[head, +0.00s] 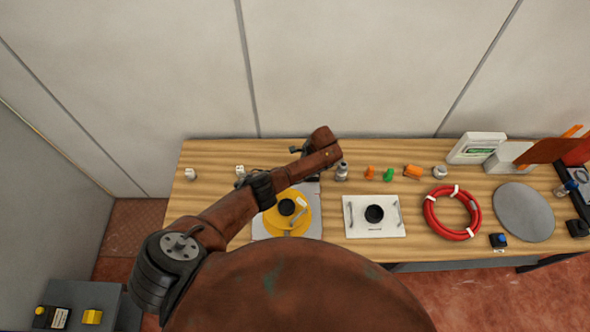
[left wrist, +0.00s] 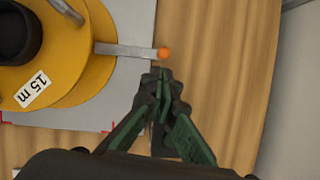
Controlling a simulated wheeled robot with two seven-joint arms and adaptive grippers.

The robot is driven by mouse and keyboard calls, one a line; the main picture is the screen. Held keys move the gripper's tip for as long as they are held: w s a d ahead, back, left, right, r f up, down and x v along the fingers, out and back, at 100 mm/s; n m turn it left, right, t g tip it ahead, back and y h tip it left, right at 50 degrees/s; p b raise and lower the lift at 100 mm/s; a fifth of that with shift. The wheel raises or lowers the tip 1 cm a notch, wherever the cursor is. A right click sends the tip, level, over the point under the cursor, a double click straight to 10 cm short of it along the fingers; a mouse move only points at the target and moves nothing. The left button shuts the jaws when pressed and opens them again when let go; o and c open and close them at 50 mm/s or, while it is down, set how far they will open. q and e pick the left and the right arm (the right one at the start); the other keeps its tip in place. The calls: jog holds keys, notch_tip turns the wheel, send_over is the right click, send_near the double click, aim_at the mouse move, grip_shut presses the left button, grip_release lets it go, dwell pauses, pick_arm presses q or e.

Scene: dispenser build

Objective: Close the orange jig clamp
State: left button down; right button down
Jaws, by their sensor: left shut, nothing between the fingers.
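A yellow reel (left wrist: 72,75) marked "15 m" with a black hub sits on a pale grey plate (left wrist: 90,117) in the left wrist view. A flat grey clamp lever (left wrist: 128,50) reaches rightward from the reel's edge and ends in an orange tip (left wrist: 164,54). My left gripper (left wrist: 159,78) is shut and empty, its fingertips just below the orange tip in that view; I cannot tell whether they touch it. My right gripper is out of view.
On the wooden table (head: 335,225), a white plate (head: 357,228) with a black knob, a red hose coil (head: 431,220) and a grey disc (head: 505,220) lie to the right. Small orange and green parts (head: 389,175) stand behind. The wall rises close behind the table.

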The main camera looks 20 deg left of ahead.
pick_arm(q)
jog(key=p+v, duration=0.4)
jog(key=v, duration=0.2)
jog(key=shift+r, duration=0.2)
jog(key=shift+d, duration=0.15)
jog(key=shift+s+f, duration=0.1)
